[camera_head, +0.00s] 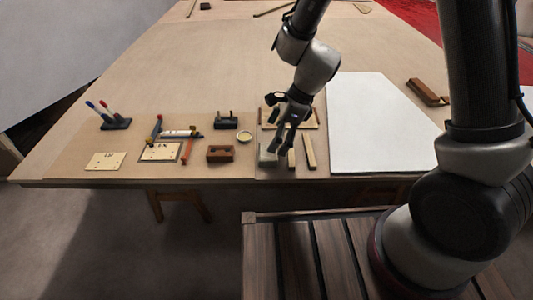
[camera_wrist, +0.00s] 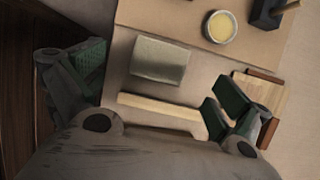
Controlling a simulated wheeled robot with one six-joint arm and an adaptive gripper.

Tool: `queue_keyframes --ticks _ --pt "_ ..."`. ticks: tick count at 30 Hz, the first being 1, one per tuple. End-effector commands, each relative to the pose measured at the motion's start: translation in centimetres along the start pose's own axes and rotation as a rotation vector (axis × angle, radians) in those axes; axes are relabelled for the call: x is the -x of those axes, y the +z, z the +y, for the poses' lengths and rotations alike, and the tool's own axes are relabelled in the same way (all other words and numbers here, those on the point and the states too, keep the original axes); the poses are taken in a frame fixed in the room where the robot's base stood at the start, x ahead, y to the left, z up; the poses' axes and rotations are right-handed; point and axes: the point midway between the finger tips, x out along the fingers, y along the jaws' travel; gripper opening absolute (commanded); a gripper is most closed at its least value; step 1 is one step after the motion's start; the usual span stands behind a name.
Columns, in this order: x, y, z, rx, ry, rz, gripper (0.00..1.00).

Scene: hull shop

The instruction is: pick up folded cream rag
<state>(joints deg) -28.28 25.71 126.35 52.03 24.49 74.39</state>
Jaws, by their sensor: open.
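The folded cream rag (camera_head: 267,158) lies flat near the front edge of the table, just left of two wooden strips. In the wrist view it is a pale, greyish rectangular pad (camera_wrist: 160,61), seen whole and lying ahead of the space between the fingers. My gripper (camera_head: 283,140) points down beside the rag in the head view and partly covers that spot. In the wrist view my gripper (camera_wrist: 155,88) has its two green-padded fingers wide apart with nothing between them in its grip. I cannot tell its exact height over the table.
A pale wooden strip (camera_wrist: 160,109) lies close to the rag, between the fingers in the wrist view; another strip (camera_head: 309,152) is further right. A round tin (camera_head: 244,136), a brown block (camera_head: 220,153) and a wooden tray (camera_head: 312,118) are nearby. A white panel (camera_head: 375,130) lies right.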

Motion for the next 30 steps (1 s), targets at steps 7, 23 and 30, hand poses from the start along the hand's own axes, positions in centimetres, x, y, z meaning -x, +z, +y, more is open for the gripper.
queue_keyframes --ticks 7,23,30 --pt "-3.3 -0.2 0.0 0.001 0.004 0.003 1.00" --pt "-6.8 -0.2 -0.2 0.005 0.001 0.001 0.95" --pt "-6.8 -0.2 -0.2 0.005 0.001 0.001 0.52"
